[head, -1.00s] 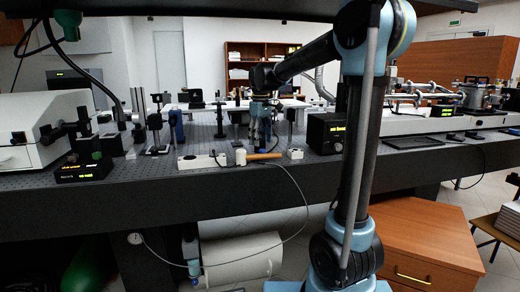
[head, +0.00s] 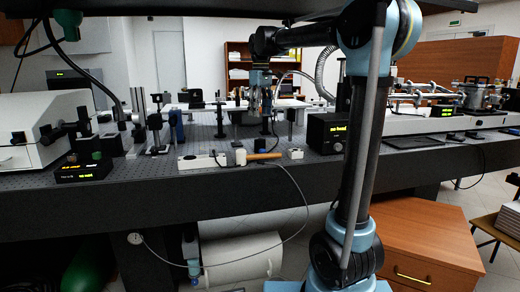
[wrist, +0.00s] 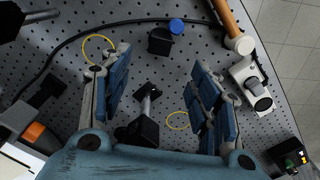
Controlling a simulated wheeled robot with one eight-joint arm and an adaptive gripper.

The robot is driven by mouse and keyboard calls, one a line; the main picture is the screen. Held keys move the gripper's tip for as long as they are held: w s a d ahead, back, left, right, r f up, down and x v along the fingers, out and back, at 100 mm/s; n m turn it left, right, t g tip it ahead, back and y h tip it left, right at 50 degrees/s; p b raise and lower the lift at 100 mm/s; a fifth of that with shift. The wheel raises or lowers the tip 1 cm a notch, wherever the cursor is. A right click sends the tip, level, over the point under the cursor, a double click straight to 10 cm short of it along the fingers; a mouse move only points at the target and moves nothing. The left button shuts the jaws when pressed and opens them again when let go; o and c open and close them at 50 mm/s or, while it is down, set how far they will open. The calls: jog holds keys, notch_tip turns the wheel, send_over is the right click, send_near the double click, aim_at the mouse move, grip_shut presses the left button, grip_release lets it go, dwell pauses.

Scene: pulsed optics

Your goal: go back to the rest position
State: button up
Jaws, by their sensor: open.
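My gripper (head: 265,105) hangs over the optical table (head: 345,172) near the middle of the head view, below my raised, roughly level forearm. In the wrist view my gripper (wrist: 160,80) points down at the perforated tabletop, its two blue-padded fingers spread wide apart. Nothing is held between them. A black post mount (wrist: 142,120) shows on the table between the fingers, lower down. The fingertips look clear of the table.
A wooden-handled mallet (head: 262,157) lies near the table's front edge, beside a white strip (head: 202,160). A dark display unit (head: 326,133) stands to the right.

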dwell(0.3)
jog(key=s+d+f+m+t, duration=0.1)
jog(key=s+d+f+m, duration=0.4)
jog(key=s+d+f, duration=0.9)
jog(key=s+d+f+m, duration=0.2)
jog(key=s+d+f, duration=0.2)
jog(key=s+f, duration=0.5)
jog(key=s+d+f+m+t, duration=0.1)
jog(key=s+d+f+m, duration=0.2)
jog(key=s+f, duration=0.5)
jog(key=shift+s+d+f, duration=0.4)
jog(key=shift+d+f, duration=0.1)
jog(key=shift+f, duration=0.05)
jog(key=shift+w+f, duration=0.1)
jog(key=shift+w, duration=0.1)
